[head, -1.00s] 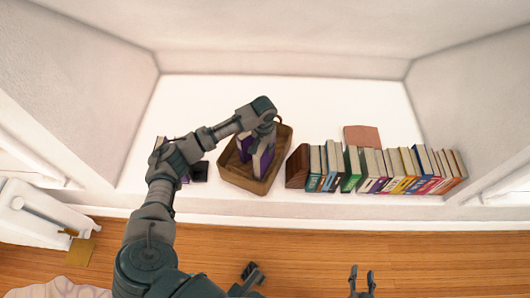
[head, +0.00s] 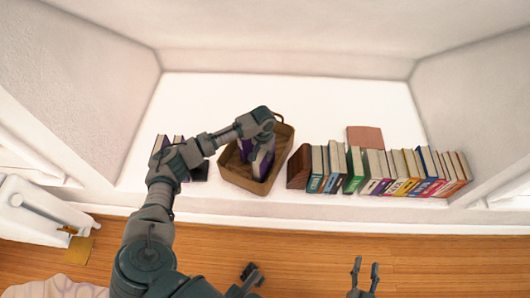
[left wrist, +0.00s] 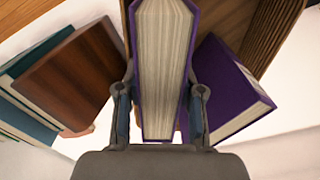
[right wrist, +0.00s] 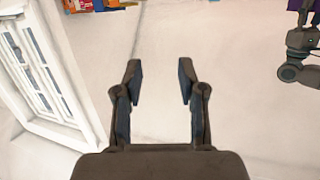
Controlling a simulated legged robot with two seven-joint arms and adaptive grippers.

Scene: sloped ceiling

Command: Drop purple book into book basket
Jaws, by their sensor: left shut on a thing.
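The brown book basket (head: 228,172) stands on the white ledge. My left gripper (left wrist: 160,97) is shut on a purple book (left wrist: 165,60), whose page edges face the left wrist camera. In the head view the held book (head: 263,162) is inside the basket's outline; whether it touches the bottom is hidden. A second purple book (left wrist: 232,92) leans to the right of the held one in the left wrist view. My right gripper (right wrist: 159,80) is open and empty, low in front of the ledge; it also shows in the head view (head: 364,275).
A brown wooden bookend (head: 299,167) and a row of upright books (head: 390,170) stand just right of the basket. A reddish-brown flat item (head: 365,137) lies behind the row. More dark books (head: 168,142) are at the left, partly behind my arm. The ledge behind the basket is clear.

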